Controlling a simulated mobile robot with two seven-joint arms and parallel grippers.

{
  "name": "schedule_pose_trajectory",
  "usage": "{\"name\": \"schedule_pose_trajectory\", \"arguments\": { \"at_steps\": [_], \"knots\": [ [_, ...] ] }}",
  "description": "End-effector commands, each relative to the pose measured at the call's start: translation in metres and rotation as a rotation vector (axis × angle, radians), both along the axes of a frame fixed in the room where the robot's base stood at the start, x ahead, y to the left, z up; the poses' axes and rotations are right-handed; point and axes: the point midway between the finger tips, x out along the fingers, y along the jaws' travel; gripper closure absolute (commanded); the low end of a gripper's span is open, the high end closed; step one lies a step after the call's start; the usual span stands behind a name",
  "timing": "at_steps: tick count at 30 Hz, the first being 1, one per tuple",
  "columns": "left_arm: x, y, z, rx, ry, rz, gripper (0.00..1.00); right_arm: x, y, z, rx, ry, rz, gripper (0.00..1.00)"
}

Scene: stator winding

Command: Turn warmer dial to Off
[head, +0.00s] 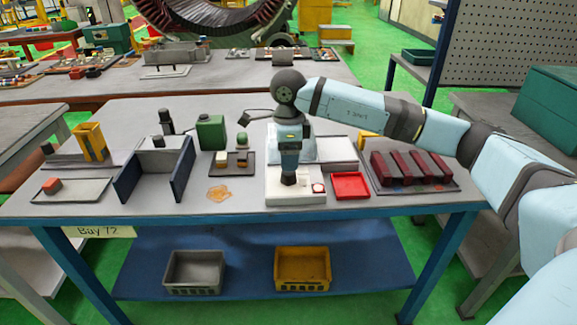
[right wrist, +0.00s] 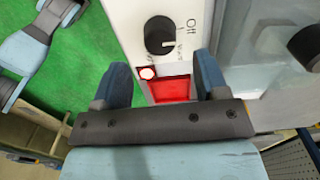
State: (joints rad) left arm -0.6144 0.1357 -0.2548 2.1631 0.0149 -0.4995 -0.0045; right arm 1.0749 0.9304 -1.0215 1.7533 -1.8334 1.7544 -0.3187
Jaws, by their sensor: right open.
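The warmer (head: 283,199) is a white box with a pale, glassy upper part, near the front edge of the table. In the right wrist view its white front panel (right wrist: 128,12) carries a round black dial (right wrist: 160,32). "Off" is printed to the dial's upper right. The dial's pale mark points to the right, below "Off", towards smaller lettering I cannot read. My right gripper (head: 288,180) points down over the warmer's front and hides the dial in the head view. In the right wrist view my right gripper (right wrist: 160,63) is open and empty, with the dial beyond its fingertips. My left gripper is out of view.
A red tray (head: 351,186) lies right of the warmer, beside a rack of dark red blocks (head: 412,168). A green canister (head: 211,132) and an orange patch (head: 219,193) are to the left.

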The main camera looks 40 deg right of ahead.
Motion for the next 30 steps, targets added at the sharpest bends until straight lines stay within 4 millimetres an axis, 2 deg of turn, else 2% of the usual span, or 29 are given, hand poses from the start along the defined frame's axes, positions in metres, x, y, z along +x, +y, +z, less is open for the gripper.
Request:
{"name": "schedule_pose_trajectory", "arguments": {
  "at_steps": [1, 6, 12, 17, 30],
  "knots": [
    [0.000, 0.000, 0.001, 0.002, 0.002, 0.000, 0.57, 0.001, 0.000, 0.015, 0.000, -0.004, -0.001, 0.33],
    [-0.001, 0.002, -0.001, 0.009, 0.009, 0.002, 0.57, 0.001, 0.000, 0.052, 0.000, -0.004, -0.001, 0.33],
    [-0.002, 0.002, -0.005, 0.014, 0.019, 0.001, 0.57, 0.001, 0.000, 0.079, 0.000, -0.002, 0.000, 0.33],
    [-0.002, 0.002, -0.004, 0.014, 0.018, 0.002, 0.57, 0.000, 0.000, 0.085, -0.001, -0.001, 0.000, 0.33],
    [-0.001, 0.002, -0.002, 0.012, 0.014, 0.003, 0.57, 0.000, 0.000, 0.086, -0.001, -0.001, 0.000, 0.33]
  ]
}}
